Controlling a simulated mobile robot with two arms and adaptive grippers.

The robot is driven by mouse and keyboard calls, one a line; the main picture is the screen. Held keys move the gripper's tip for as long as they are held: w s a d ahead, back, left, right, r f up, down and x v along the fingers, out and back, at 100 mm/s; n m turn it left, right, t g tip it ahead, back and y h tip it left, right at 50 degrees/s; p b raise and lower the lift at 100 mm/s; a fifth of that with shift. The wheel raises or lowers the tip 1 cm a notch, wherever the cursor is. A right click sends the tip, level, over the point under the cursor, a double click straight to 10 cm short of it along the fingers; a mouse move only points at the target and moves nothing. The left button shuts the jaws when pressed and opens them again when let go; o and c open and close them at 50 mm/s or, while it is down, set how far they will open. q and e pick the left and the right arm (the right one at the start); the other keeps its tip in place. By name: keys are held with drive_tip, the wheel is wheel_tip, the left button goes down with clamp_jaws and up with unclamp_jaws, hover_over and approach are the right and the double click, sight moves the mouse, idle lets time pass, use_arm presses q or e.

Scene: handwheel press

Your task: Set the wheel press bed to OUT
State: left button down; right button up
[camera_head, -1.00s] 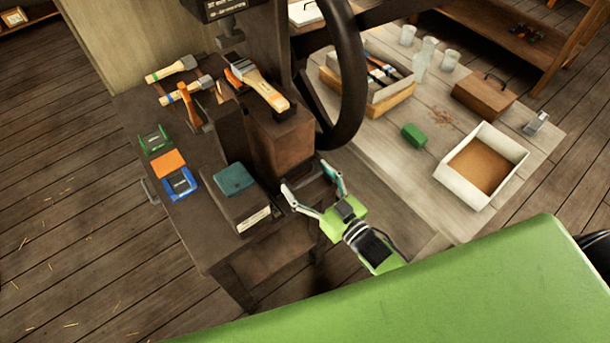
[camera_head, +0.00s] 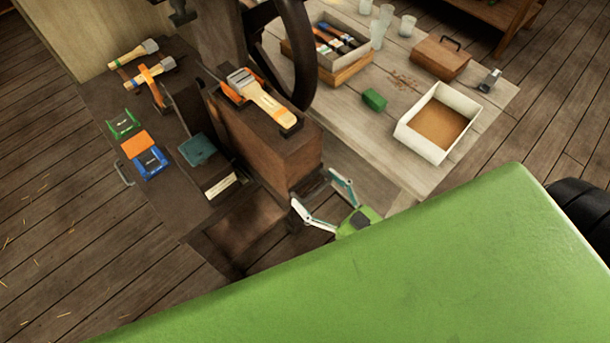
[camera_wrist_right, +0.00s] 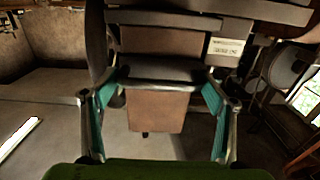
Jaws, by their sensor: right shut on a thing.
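The press bed (camera_head: 270,155) is a long brown block that juts from the press column (camera_head: 215,40) toward me. The dark handwheel (camera_head: 298,75) stands beside the column. My right gripper (camera_head: 314,188) is at the bed's near end, its two fingers on either side of a dark grip piece there, shut on it. In the right wrist view the fingers flank a dark bar (camera_wrist_right: 165,70) with a brown panel (camera_wrist_right: 155,110) below. Exact finger contact is partly hidden. My left gripper is not in view.
Left of the bed, a dark bench holds hammers (camera_head: 140,62), a teal-topped box (camera_head: 197,150) and green, orange and blue pieces (camera_head: 150,162). On the right, a pale table carries a white tray (camera_head: 402,140), a green block (camera_head: 374,99) and a brown case (camera_head: 441,57).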

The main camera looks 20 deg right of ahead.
drive_tip(key=shift+p+v, duration=0.3)
drive_tip(key=shift+v, duration=2.15)
drive_tip(key=shift+d, duration=0.1)
drive_tip(key=o, duration=1.3)
drive_tip(key=shift+s+d, duration=0.1)
drive_tip(key=shift+s, duration=0.05)
drive_tip(key=v, duration=1.2)
